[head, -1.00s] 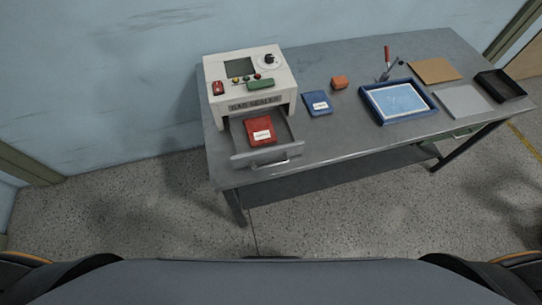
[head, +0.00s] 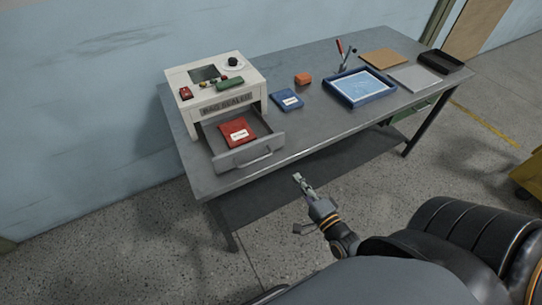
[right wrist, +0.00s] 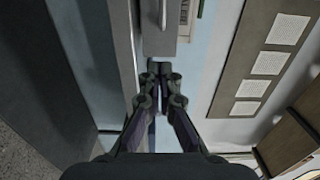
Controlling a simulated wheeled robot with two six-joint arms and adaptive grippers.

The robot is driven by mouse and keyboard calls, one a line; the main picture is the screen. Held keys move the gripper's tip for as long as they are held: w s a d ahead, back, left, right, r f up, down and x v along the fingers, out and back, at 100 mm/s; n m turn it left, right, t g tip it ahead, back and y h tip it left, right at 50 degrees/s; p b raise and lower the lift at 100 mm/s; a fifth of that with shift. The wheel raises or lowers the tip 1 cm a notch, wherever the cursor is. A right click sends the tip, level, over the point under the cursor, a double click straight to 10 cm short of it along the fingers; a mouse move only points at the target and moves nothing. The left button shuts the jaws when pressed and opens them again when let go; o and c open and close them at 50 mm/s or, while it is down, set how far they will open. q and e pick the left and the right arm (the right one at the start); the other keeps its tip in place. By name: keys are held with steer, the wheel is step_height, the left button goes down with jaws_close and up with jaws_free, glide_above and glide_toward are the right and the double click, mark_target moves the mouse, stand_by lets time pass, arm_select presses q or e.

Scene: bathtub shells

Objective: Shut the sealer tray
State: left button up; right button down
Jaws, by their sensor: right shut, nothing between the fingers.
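The bag sealer (head: 217,92) is a cream box at the left end of the grey table. Its grey sealer tray (head: 247,154) is pulled out at the front, with a bar handle (head: 256,160) on its face. A red packet with a white label (head: 236,132) lies in the tray. My right gripper (head: 298,178) is shut and empty, in front of the table edge, to the right of and below the tray handle, apart from it. The right wrist view shows its fingers (right wrist: 160,82) close together. My left gripper is not in view.
On the grey table (head: 330,127) are a blue packet (head: 287,99), an orange block (head: 303,79), a blue-framed tray (head: 360,86), a brown board (head: 383,59) and a black tray (head: 441,61). Bare tabletop lies right of the sealer tray. A lower shelf (head: 270,200) runs beneath.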

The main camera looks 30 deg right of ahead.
mark_target(273, 145)
steer(key=w, duration=1.3)
steer(key=shift+w+a, duration=0.1)
steer(key=shift+a, duration=0.05)
steer(key=shift+w, duration=0.35)
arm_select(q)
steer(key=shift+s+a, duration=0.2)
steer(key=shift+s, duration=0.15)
arm_select(e)
steer(key=shift+w, duration=0.1)
